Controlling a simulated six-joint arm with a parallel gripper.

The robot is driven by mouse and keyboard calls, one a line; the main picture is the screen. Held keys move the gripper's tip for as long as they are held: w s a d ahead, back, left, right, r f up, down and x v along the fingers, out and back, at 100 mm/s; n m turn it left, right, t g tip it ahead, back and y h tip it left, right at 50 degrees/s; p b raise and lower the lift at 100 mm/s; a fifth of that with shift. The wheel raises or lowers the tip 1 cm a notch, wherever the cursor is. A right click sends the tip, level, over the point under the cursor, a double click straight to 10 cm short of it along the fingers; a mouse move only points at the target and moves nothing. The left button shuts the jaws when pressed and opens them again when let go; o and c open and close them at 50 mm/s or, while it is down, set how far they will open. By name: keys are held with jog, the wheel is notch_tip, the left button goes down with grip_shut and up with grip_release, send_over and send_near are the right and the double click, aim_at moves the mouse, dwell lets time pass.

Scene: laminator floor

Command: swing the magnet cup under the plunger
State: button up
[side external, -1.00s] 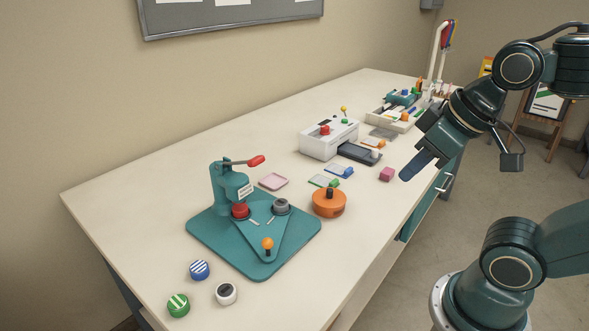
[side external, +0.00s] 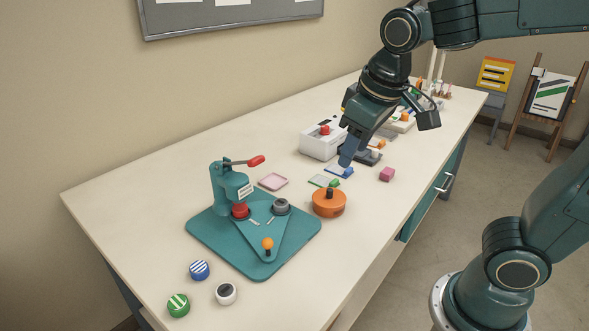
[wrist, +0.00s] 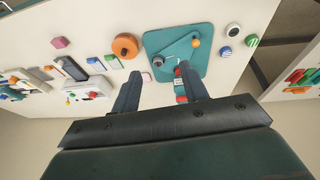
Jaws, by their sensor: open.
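A teal button press (side external: 225,190) stands on a teal base plate (side external: 205,232), with a red-tipped lever (side external: 256,161) at its top. A red round cup (side external: 240,211) sits below the press head, where the plunger is hard to make out. A grey cup (side external: 281,206) sits to its right. Both are on a triangular swing plate (side external: 265,232) with an orange knob (side external: 268,243) at its front corner. I cannot tell which cup is the magnet one. My gripper (side external: 347,155) is open and empty, above the table to the right of and behind the press; the wrist view shows both fingers (wrist: 160,78) apart.
An orange round tool (side external: 329,204) stands right of the base plate. Green (side external: 178,305), blue (side external: 199,270) and white (side external: 226,293) buttons lie at the front left. A pink tray (side external: 273,181), a pink block (side external: 387,174) and a white machine (side external: 318,144) lie behind. The front table surface is mostly clear.

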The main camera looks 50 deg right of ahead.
jog(key=w+a+f+g+h, duration=0.1)
jog(key=w+a+f, duration=0.1)
jog(key=w+a, duration=0.15)
jog(key=w+a+f+g, duration=0.1)
jog(key=w+a+f, duration=0.1)
jog(key=w, duration=0.3)
jog(key=n+h, duration=0.1)
jog(key=h, duration=0.1)
send_near(266, 241)
jog(key=w+v, duration=0.1)
jog(key=v, duration=0.4)
jog(key=shift+a+f+g, duration=0.1)
jog(key=shift+g, duration=0.3)
jog(key=x, duration=1.3)
jog(key=shift+d+f, duration=0.25)
jog(key=shift+f, duration=0.1)
grip_shut()
